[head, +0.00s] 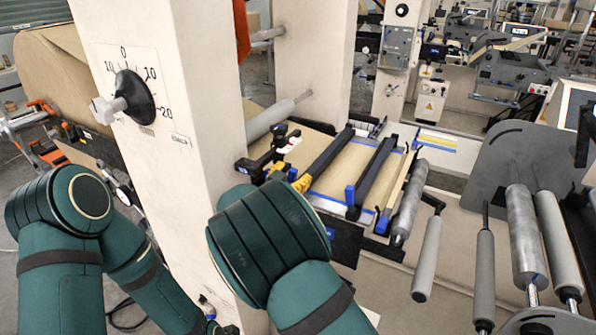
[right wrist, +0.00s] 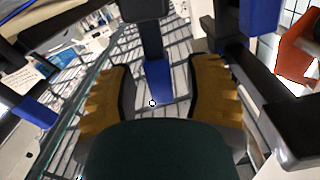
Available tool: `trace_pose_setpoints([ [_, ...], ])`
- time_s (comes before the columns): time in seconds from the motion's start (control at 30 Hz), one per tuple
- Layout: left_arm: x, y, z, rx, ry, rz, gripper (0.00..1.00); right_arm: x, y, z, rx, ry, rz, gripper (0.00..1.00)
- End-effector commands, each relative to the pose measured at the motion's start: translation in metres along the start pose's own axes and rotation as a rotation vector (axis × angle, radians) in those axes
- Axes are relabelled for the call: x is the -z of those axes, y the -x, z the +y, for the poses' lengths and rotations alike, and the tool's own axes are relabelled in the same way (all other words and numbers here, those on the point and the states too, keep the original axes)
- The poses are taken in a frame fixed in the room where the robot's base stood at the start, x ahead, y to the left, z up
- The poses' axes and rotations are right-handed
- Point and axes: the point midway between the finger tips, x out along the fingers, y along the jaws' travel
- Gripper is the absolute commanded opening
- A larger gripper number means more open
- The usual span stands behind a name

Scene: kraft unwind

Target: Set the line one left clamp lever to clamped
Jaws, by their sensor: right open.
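My right gripper (head: 290,181) is at the left end of the splice table in the head view, partly hidden by my own arm. In the right wrist view its two yellow-brown fingers (right wrist: 160,92) are spread apart. A black lever with a blue tip (right wrist: 157,82) shows in the gap between them, with no clear contact; it appears to be the left clamp lever. In the head view a small blue part (head: 292,174) shows between the fingers, at the near end of the left black clamp bar (head: 328,160). My left gripper is out of view.
A pale column (head: 185,130) with a dial knob (head: 133,97) rises left of my right arm. A brown paper roll (head: 60,65) is behind it.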

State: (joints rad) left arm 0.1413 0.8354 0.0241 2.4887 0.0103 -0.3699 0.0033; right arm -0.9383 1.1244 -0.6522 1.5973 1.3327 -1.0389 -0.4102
Motion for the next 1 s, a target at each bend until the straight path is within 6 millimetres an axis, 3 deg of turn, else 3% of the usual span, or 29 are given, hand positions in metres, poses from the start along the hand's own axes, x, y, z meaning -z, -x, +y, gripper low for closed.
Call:
trace_pose_setpoints([
  [0.37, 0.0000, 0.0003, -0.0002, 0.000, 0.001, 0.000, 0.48, 0.0000, 0.0011, -0.0008, 0.001, 0.000, 0.000, 0.50],
  [0.53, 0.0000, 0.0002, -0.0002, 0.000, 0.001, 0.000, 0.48, 0.0000, 0.0010, -0.0008, 0.001, 0.000, 0.000, 0.00],
  [1.0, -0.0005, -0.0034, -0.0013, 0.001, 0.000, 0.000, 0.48, 0.0003, 0.0000, 0.0007, 0.000, -0.017, 0.002, 0.00],
])
